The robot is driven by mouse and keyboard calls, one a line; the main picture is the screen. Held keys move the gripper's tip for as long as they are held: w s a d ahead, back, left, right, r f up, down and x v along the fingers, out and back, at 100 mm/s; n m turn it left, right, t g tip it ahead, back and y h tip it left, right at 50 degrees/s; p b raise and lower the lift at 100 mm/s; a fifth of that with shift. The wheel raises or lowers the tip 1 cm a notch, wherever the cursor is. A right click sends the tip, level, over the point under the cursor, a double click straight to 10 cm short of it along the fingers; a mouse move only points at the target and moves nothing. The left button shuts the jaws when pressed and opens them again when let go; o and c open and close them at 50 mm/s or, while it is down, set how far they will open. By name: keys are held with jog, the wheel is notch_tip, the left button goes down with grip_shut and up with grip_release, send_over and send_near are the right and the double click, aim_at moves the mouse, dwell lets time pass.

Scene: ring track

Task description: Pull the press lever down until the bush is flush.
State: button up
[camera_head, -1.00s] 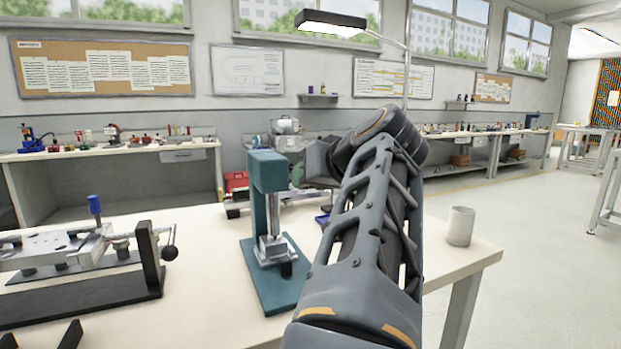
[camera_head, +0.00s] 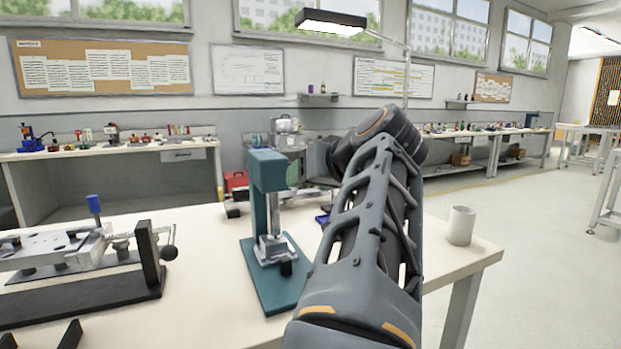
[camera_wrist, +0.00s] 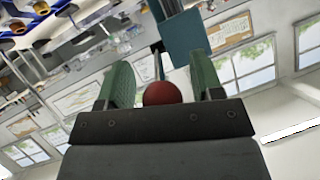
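The teal press (camera_head: 268,172) stands on its base plate on the near table, with a silver ram (camera_head: 270,246) at its front. A small dark piece (camera_head: 286,268) shows low by the ram; I cannot tell if it is the bush or how deep it sits. In the wrist view, the lever's red ball knob (camera_wrist: 162,93) is between the green fingers of my gripper (camera_wrist: 162,82), with a gap on each side. The lever rod (camera_wrist: 157,64) runs from the knob towards the press (camera_wrist: 186,38). In the head view, my arm hides the lever and gripper.
A fixture with a blue-handled pin (camera_head: 95,207) and a black upright (camera_head: 150,257) stands left of the press. A white cup (camera_head: 461,225) is near the table's right edge. The table (camera_head: 215,290) is bare between fixture and press.

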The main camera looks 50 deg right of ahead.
jog(key=shift+s+r, duration=0.1)
jog(key=p+v, duration=0.4)
jog(key=v, duration=0.9)
jog(key=shift+s+r, duration=0.2)
jog(key=shift+s, duration=0.05)
jog(key=shift+c, duration=0.3)
